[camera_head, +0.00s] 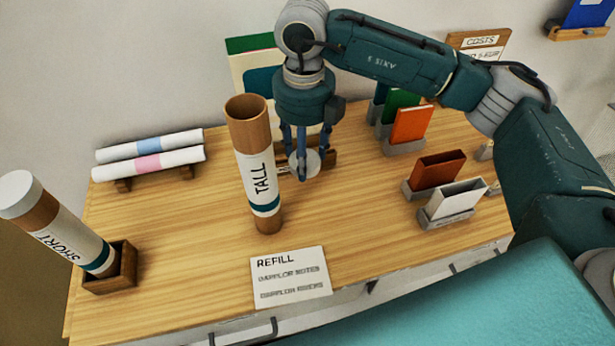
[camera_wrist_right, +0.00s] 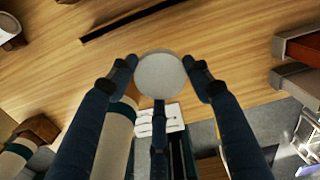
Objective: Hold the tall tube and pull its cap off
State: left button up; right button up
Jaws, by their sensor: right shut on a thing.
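The tall tube (camera_head: 262,180), brown with a white "TALL" label and a teal band, stands on the wooden table with its top open and uncapped. It also shows in the right wrist view (camera_wrist_right: 115,135), partly behind a finger. My right gripper (camera_head: 303,160) is just right of the tube in the head view, pointing down. It is shut on the round white cap (camera_wrist_right: 160,75), which sits between its fingertips apart from the tube's mouth. The cap also shows in the head view (camera_head: 311,165). My left gripper is not in view.
The capped short tube (camera_head: 60,230) leans in a wooden holder (camera_head: 123,272) at the left. Rolled papers (camera_head: 150,155) lie on a rack behind. A "REFILL" card (camera_head: 290,278) lies in front. Several card holders (camera_head: 440,172) stand at the right. Table around the tube's left is clear.

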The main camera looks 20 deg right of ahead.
jog(key=p, duration=0.1)
send_over(305, 193)
notch_tip(305, 193, down, 6)
jog(key=shift+r, duration=0.25)
notch_tip(305, 193, down, 4)
jog(key=shift+s+f+p, duration=0.1)
jog(key=shift+p, duration=0.5)
jog(key=shift+f, duration=0.1)
jog(key=shift+f, duration=0.1)
jog(key=shift+f+b, duration=0.15)
jog(key=shift+b, duration=0.2)
jog(key=o, duration=1.3)
jog(key=shift+r, duration=0.2)
